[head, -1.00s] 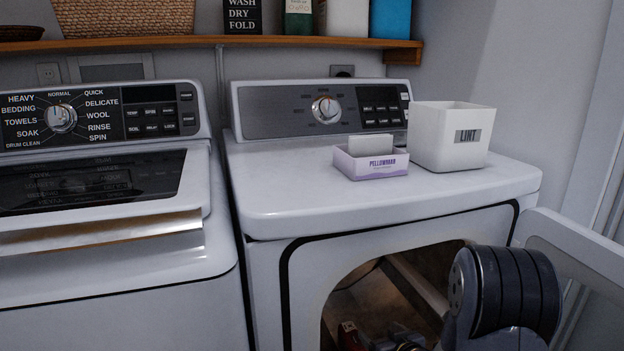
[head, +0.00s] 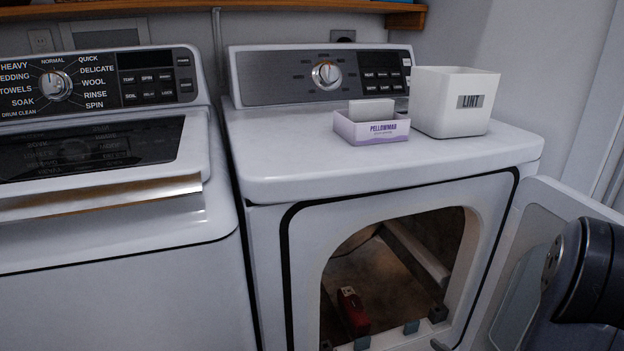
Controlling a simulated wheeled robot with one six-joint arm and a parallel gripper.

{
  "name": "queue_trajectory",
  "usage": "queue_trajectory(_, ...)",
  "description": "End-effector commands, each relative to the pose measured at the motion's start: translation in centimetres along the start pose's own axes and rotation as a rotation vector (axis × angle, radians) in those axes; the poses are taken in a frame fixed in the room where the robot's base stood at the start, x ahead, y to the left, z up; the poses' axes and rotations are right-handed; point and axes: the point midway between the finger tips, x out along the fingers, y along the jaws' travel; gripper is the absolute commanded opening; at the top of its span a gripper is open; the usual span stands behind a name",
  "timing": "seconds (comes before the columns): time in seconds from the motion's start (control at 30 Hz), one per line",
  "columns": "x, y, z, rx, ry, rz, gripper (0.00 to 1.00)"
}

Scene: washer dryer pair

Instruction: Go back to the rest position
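My gripper is not in view. A dark, rounded link of my arm shows at the lower right edge of the head view, in front of the open dryer door (head: 535,235). The dryer (head: 265,225) stands in the middle with its front opening uncovered. A small red thing (head: 352,310) is inside the opening, near its lower rim. I cannot tell what it is.
The washer (head: 120,300) stands at the left with its lid shut. A white lint bin (head: 430,105) and a small lilac-and-white box (head: 375,131) sit on the dryer's top. A wooden shelf (head: 340,8) runs along the wall above.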

Motion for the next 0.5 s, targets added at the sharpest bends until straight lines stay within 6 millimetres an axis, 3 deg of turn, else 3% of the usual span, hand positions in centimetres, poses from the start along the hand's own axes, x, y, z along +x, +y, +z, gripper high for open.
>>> queue_trajectory(0.5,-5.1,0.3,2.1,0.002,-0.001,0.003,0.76)
